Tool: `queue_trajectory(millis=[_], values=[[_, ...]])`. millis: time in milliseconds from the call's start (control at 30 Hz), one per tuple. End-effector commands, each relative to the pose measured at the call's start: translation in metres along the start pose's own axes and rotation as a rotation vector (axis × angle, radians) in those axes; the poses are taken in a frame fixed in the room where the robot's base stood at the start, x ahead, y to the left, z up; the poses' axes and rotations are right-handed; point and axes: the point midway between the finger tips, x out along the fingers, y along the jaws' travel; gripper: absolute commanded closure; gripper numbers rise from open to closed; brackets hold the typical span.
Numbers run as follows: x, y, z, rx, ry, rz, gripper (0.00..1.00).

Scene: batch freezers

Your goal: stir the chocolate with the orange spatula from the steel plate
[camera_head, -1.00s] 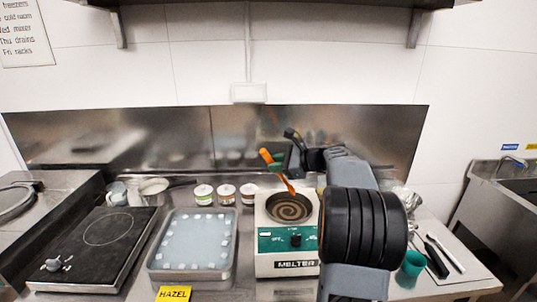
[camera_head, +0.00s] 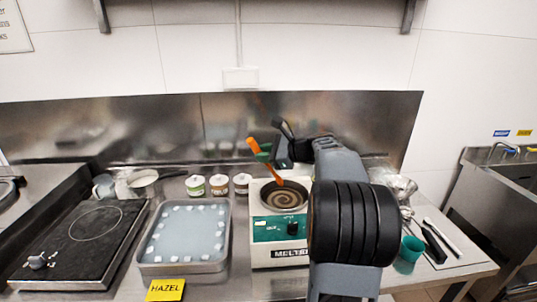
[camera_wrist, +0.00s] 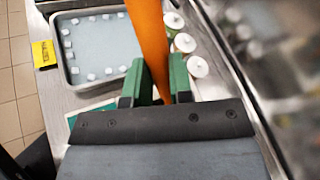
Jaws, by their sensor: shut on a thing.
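The orange spatula (camera_head: 264,160) is held tilted above the melter (camera_head: 283,228), its lower end at the pan of chocolate (camera_head: 284,200). The chocolate shows a light and dark swirl. My gripper (camera_head: 263,155) is shut on the spatula's shaft. In the wrist view the green fingers of my gripper (camera_wrist: 155,85) stand on both sides of the orange spatula (camera_wrist: 148,35). The spatula's lower end is hidden there by my gripper. Whether its tip is in the chocolate or just over it is hard to tell. No steel plate is clearly identifiable.
A steel tray (camera_head: 143,262) with pale cubes stands left of the melter, behind a yellow HAZEL label (camera_head: 165,290). Several lidded jars (camera_head: 218,184) stand behind. A black hotplate (camera_head: 80,245) is at left.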

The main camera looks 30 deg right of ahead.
Motion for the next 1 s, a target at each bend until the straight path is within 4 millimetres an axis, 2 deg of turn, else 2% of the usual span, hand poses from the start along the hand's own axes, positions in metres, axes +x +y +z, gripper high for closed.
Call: queue_trajectory(millis=[333, 1000], values=[[0.018, 0.025, -0.013, 0.000, -0.001, 0.001, 1.00], [0.017, 0.023, -0.067, 0.001, 0.000, 0.000, 1.00]])
